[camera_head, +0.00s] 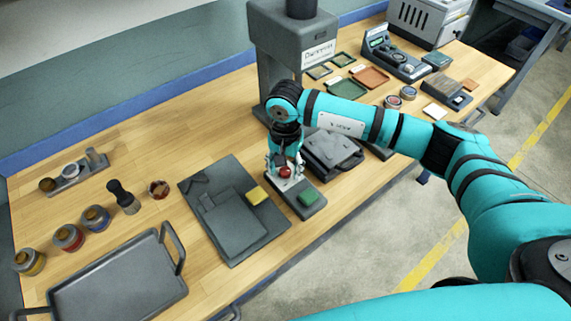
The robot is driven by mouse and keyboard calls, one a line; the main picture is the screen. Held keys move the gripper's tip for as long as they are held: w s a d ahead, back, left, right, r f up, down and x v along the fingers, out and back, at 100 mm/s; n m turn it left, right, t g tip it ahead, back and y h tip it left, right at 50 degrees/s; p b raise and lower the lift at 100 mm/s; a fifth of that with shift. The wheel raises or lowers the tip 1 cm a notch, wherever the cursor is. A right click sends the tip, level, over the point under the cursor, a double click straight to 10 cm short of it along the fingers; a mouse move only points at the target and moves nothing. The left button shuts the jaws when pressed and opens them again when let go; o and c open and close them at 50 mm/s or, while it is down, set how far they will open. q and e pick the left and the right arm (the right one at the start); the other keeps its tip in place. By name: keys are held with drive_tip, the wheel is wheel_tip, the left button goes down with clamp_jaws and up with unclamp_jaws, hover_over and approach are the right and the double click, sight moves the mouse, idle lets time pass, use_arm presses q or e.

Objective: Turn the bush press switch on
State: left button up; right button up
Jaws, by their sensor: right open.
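A small grey switch box (312,207) sits on the wooden bench, with a green block (309,197) on its front end and a red knob (284,171) farther back. My right gripper (284,173) points down at the back part of this box. Its fingers are open and close around or just above the red knob; I cannot tell whether they touch it. The gripper hides much of the box's back part. A grey press (292,42) with a white label stands behind. My left gripper is not in view.
A dark mat (248,231) with a yellow block (256,195) lies left of the box. A dark case (333,150) lies close on the right. A grey tray (118,287), jars and a brush (123,198) occupy the left. The bench's front edge is near.

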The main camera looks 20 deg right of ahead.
clamp_jaws()
idle(0.4)
